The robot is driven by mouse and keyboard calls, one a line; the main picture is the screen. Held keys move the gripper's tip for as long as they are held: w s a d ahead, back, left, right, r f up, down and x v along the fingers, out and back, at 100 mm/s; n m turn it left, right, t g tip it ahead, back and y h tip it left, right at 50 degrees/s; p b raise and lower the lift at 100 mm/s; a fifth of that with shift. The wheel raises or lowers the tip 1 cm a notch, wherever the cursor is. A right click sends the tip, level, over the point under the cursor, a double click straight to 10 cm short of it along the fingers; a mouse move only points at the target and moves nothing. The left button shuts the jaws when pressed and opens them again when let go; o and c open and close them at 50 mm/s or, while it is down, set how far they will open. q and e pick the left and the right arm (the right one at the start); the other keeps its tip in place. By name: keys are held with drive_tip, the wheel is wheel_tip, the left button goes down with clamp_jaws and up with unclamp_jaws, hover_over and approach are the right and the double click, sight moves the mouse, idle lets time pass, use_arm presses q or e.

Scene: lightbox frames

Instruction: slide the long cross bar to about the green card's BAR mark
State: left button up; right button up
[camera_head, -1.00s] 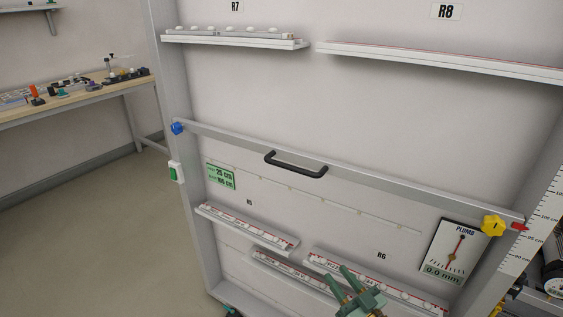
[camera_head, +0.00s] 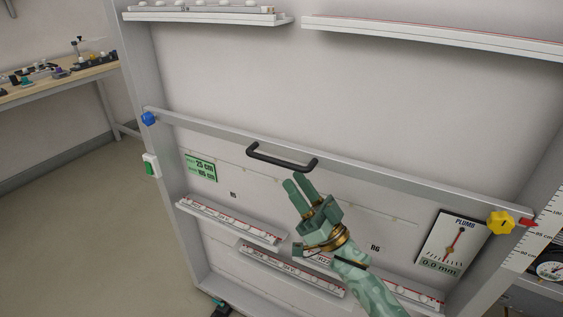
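The long grey cross bar (camera_head: 380,178) spans the light frame, sloping down to the right in the head view. Its black handle (camera_head: 282,161) is near the middle. A blue knob (camera_head: 148,118) is at its left end. A yellow star knob (camera_head: 500,222) and a red pointer (camera_head: 527,221) are at its right end, beside the white scale (camera_head: 540,232). The green card (camera_head: 201,168) shows two lines in cm; its small print is hard to read. My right gripper (camera_head: 293,180) is just below the handle, fingers apart and empty, not touching it. My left gripper is out of view.
A plumb gauge (camera_head: 452,243) reading 0.0 mm hangs at lower right. Shelf rails (camera_head: 232,222) cross below the bar, others (camera_head: 430,38) above. A green switch (camera_head: 151,165) is on the left post. A workbench (camera_head: 75,75) stands at far left.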

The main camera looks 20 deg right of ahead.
sight(282, 163)
drive_tip(key=x, duration=0.6)
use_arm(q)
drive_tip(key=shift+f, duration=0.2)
